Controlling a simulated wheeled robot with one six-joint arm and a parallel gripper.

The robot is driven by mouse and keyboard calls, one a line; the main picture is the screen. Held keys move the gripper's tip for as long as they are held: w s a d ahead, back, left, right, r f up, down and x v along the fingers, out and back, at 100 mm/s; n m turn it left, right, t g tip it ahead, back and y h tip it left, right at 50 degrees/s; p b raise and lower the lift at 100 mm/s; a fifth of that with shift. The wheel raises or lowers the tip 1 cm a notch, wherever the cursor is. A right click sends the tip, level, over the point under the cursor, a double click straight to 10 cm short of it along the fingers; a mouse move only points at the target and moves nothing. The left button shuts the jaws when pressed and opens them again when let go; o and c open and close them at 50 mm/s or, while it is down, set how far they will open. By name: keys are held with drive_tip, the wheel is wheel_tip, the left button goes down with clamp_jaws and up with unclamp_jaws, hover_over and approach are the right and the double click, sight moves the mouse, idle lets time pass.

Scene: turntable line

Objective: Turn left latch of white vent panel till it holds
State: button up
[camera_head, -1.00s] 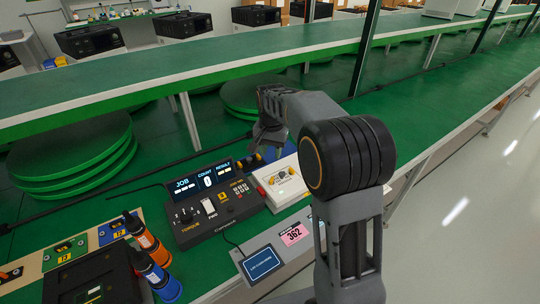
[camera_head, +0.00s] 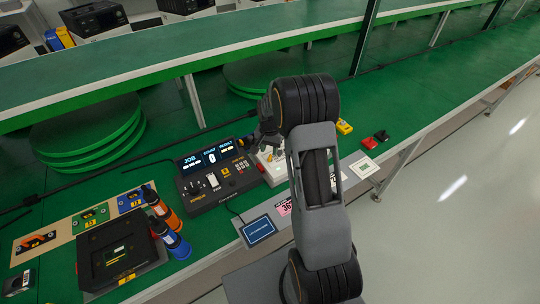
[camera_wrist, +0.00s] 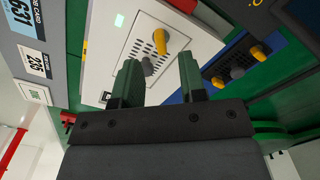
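The white vent panel (camera_wrist: 112,40) fills the upper left of the wrist view, with a field of small holes. In the head view the panel (camera_head: 270,172) is mostly hidden behind my arm, and the fingertips cannot be made out.
A black controller with a display (camera_head: 217,178) stands left of the panel. Orange and blue bottles (camera_head: 170,236) stand further left.

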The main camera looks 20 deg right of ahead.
sight(269, 157)
drive_tip(key=shift+f, duration=2.55)
drive_tip(key=shift+c, duration=0.4)
